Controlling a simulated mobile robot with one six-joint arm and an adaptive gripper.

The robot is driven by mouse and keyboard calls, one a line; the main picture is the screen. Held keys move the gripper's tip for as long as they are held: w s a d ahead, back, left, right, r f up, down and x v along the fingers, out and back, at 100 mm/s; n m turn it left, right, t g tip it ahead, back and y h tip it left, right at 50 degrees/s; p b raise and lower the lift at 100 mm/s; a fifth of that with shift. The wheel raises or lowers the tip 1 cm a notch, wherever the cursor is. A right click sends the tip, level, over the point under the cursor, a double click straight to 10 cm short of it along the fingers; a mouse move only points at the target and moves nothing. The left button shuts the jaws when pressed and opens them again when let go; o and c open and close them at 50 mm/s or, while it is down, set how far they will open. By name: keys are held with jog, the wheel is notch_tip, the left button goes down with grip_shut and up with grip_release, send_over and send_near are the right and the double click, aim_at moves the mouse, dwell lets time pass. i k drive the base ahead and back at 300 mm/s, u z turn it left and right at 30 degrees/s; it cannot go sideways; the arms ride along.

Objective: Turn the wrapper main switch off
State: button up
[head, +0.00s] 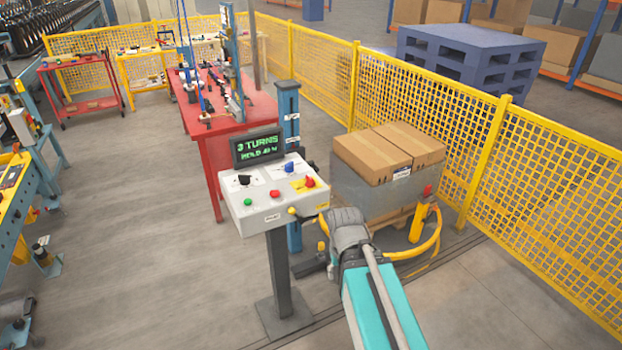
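A grey control box (268,212) stands on a dark post left of my arm. A black knob (244,180) sits at its left and a blue knob (290,166) at its back right. A red knob (309,182) on a yellow plate is near the right edge and looks like the main switch; its label and exact position are too small to read. My gripper (343,222) is just right of and below the box's right edge, apart from the red knob as far as I can tell. Its fingers are not clear from behind.
The box also carries a green button (248,202), a red button (274,194) and a lit display (258,146) reading "3 TURNS". Wrapped cartons (390,152) stand behind my gripper, by a yellow curved bar (418,250). A yellow mesh fence (560,190) runs along the right.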

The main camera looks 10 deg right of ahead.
aim_at(310, 183)
jog(key=u, duration=0.1)
jog(key=i, duration=0.95)
jog(key=z, duration=0.05)
